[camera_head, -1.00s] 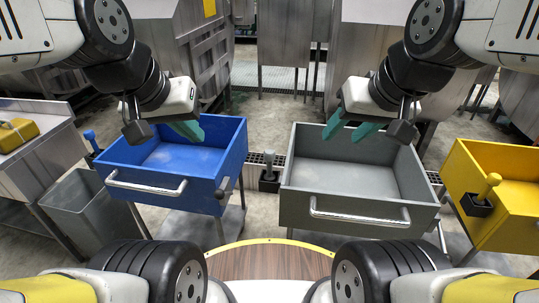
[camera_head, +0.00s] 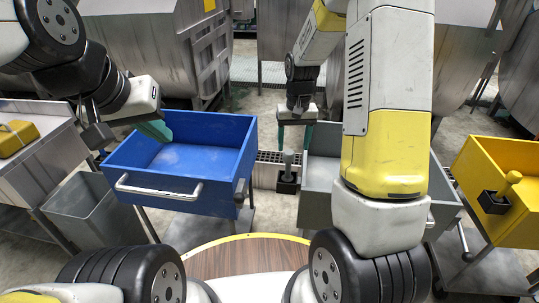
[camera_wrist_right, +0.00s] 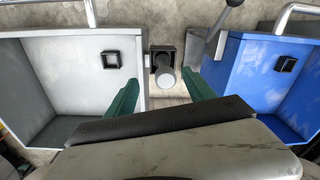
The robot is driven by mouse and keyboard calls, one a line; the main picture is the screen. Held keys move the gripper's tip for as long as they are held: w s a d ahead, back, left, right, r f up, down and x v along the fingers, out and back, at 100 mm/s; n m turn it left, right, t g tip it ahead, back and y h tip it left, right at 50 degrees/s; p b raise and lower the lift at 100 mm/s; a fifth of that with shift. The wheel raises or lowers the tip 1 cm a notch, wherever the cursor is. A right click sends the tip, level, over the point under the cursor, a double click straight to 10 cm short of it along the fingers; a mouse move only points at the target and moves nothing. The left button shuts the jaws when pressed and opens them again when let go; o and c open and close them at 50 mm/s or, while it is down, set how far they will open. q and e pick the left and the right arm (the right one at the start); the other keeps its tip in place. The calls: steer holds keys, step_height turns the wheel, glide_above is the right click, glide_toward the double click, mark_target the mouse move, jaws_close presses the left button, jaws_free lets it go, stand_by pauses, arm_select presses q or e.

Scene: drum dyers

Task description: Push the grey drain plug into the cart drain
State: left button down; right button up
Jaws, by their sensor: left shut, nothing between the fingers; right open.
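The grey drain plug (camera_head: 288,157) stands upright in a black holder (camera_head: 287,182) between the blue and grey carts. In the right wrist view its round grey top (camera_wrist_right: 164,78) shows between the fingers. My right gripper (camera_head: 295,138) points down over the plug, open, with no visible grip on it. The grey cart (camera_head: 316,195) is partly hidden by my right arm. Its black square drain (camera_wrist_right: 111,60) shows in the right wrist view. My left gripper (camera_head: 158,131) is shut and empty by the blue cart's back left corner.
The blue cart (camera_head: 185,205) has a drain of its own (camera_wrist_right: 286,64). A yellow cart (camera_head: 515,225) with a yellow plug (camera_head: 513,177) stands at the right. A grey bin (camera_head: 92,215) and a metal table (camera_head: 45,165) stand at the left.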

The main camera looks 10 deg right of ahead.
mark_target(288, 164)
steer(key=shift+g, duration=0.3)
steer(key=f, duration=0.3)
steer(key=w+f, duration=0.1)
steer(key=f, duration=0.3)
steer(key=w+f, duration=0.1)
steer(key=f, duration=0.3)
steer(key=shift+w+a, duration=0.2)
steer(key=shift+a, duration=0.15)
jaws_close()
